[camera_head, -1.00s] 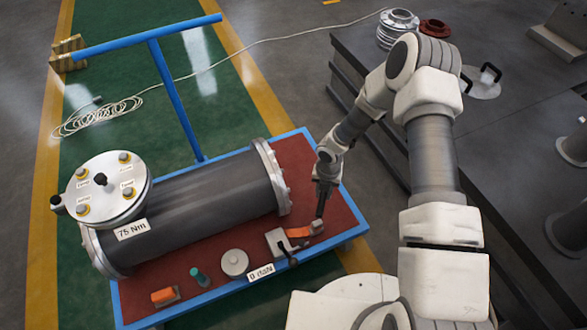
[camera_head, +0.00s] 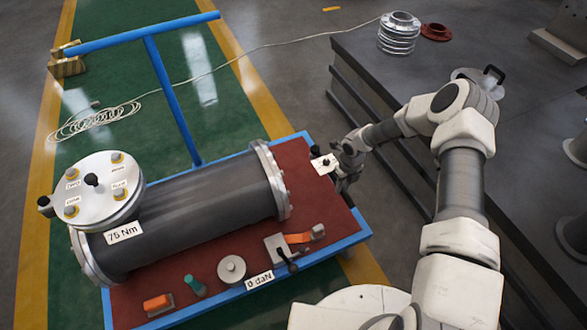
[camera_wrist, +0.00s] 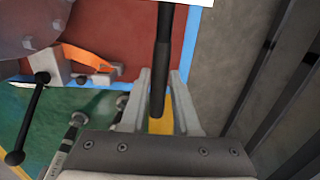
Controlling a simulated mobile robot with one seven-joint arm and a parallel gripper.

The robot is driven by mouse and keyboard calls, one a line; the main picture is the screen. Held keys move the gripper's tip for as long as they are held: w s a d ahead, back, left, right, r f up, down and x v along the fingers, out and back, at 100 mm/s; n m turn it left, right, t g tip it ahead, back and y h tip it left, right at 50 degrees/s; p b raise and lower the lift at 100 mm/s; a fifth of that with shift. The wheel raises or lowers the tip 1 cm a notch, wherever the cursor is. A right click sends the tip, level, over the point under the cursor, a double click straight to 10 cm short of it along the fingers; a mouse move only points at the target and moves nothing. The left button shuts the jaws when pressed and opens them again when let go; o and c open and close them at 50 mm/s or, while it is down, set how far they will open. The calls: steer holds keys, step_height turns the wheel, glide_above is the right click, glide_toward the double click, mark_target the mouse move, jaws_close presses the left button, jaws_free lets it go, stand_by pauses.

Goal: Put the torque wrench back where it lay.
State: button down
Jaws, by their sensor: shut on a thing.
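My gripper (camera_head: 345,178) is over the right end of the red-topped trolley. In the wrist view my gripper (camera_wrist: 160,78) has its fingers on either side of a black rod-like handle (camera_wrist: 163,45), which I take to be the torque wrench. The handle's lower end sticks out between the fingers. A white plate (camera_wrist: 185,2) shows at the top edge of that view. In the head view a white plate (camera_head: 324,164) with a dark knob sits at my gripper. Most of the wrench is hidden there, and I cannot tell if it touches anything.
The trolley (camera_head: 352,238) carries a dark flanged shell (camera_head: 190,208), a clamp with an orange strap (camera_head: 298,238) and black lever, a round grey weight (camera_head: 231,268), a green-topped piece (camera_head: 194,285) and an orange block (camera_head: 158,303). A dark stepped bench (camera_head: 400,150) stands to the right.

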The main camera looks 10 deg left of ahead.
steer(key=shift+w+a+f+b, duration=0.75)
steer(key=shift+a+f+b, duration=0.3)
steer(key=shift+a+f, duration=0.6)
steer(key=shift+w+a+f+b, duration=0.75)
steer(key=shift+a+f+b, duration=0.45)
steer(key=shift+f, duration=0.75)
steer(key=shift+w+a+f+b, duration=0.75)
steer(key=shift+a+f+b, duration=0.15)
steer(key=shift+a+f, duration=0.85)
steer(key=shift+d+f, duration=0.1)
steer(key=shift+f, duration=0.15)
steer(key=c, duration=0.6)
jaws_free()
steer(key=shift+s, duration=0.1)
steer(key=shift+c, duration=0.2)
steer(key=shift+r, duration=0.1)
